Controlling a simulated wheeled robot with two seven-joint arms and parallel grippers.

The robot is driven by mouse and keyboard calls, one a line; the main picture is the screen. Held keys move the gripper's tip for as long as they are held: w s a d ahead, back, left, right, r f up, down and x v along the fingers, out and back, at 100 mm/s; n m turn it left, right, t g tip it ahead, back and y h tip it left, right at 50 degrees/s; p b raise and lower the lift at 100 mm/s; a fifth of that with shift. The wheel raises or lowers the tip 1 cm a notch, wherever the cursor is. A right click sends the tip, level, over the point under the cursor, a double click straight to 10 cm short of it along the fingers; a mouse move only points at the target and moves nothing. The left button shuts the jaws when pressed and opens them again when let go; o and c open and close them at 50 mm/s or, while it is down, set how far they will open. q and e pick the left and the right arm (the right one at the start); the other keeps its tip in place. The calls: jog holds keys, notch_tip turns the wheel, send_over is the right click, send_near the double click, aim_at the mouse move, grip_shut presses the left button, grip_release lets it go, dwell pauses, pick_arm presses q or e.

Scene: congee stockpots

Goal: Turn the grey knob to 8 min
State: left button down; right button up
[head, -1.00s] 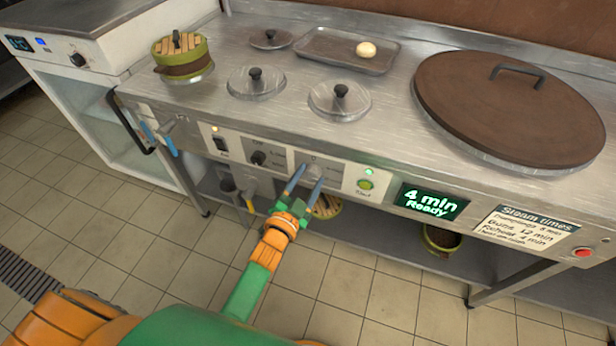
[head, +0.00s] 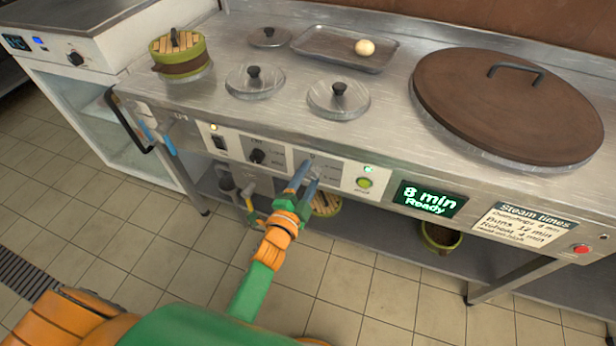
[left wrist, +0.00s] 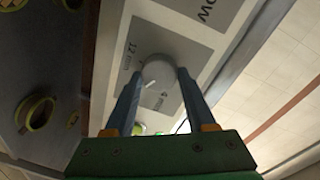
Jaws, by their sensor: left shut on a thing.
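The grey knob shows in the left wrist view (left wrist: 158,74), on a grey dial plate (left wrist: 180,50) with a "12 min" mark and another mark that is partly hidden. My left gripper (left wrist: 155,78) has one finger on each side of the knob and is shut on it. In the head view my left gripper (head: 308,170) reaches up to the front panel, and its fingers largely hide the knob. The display (head: 429,199) reads "8 min Ready". My right gripper is not in view.
A round button (head: 364,183) with a green light above it is just right of the dial. A black knob (head: 257,156) is to its left. A steam times sign (head: 522,227) and a red button (head: 581,249) are further right. Pot lids and a tray (head: 345,48) are on the counter.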

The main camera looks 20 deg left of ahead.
pick_arm(q)
jog(key=shift+f, duration=0.1)
jog(key=shift+c, duration=1.2)
grip_release()
jog(key=s+p, duration=0.1)
jog(key=s, duration=0.6)
jog(key=shift+a+r, duration=0.25)
jog(key=shift+r, duration=0.05)
jog(key=shift+s, duration=0.1)
